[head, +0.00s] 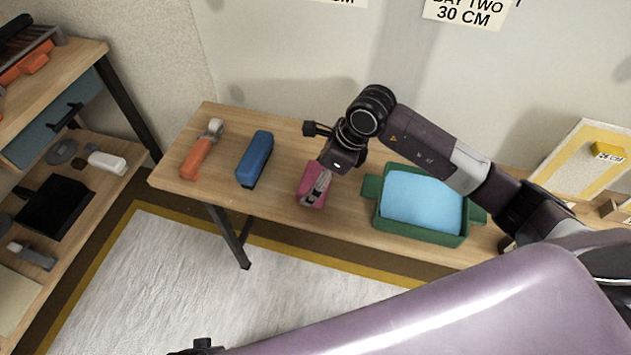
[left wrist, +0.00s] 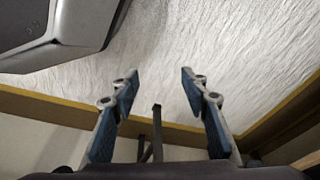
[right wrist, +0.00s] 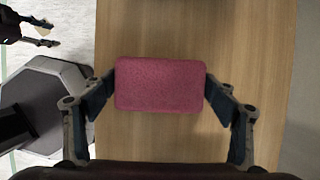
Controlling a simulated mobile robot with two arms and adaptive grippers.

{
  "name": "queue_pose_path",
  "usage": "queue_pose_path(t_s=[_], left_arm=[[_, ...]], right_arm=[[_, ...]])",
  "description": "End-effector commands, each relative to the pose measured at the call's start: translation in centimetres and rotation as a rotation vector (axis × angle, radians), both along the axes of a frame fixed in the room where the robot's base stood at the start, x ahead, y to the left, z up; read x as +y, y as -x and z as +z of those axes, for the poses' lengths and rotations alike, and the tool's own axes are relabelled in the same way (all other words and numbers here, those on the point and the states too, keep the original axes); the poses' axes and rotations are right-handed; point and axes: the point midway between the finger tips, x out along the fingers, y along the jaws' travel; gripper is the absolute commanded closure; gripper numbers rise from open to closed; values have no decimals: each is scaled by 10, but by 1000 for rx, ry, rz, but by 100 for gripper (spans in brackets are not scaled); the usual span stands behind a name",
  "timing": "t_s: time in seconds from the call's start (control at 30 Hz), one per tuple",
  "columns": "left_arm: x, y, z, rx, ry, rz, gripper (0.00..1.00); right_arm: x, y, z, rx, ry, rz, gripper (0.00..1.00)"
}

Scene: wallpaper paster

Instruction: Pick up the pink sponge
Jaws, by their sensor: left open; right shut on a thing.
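The pink sponge (head: 311,196) is on or just above the wooden table, between the blue block and the green tray in the head view. My right gripper (head: 318,188) comes down over it from above and is shut on it. In the right wrist view the sponge (right wrist: 160,84) sits between the two fingers, which touch its left and right ends. I cannot tell whether it is clear of the table. My left gripper (left wrist: 158,85) is open and empty over the pale floor covering in the left wrist view.
On the table (head: 275,212) lie an orange-handled tool (head: 199,152) and a blue block (head: 254,158) left of the sponge. A green tray (head: 415,232) with light blue content stands to its right. A shelf unit (head: 100,185) stands at the far left. A wall rises behind the table.

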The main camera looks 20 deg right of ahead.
Motion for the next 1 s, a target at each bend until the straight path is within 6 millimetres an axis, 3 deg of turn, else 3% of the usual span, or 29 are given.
queue_pose_path(t_s=[0.23, 0.5, 0.7, 1.0], left_arm=[[0, 0, 1, -3, 1, 0, 59], [0, 11, -18, 10, 0, -4, 59], [2, 18, -26, 16, -1, -5, 59], [2, 20, -29, 17, -1, -5, 59]], right_arm=[[0, -1, 11, -4, -1, 0, 41], [0, -2, 65, -5, 0, 0, 41], [0, -1, 93, -4, 0, 0, 41], [0, 0, 100, 0, 0, 0, 41]])
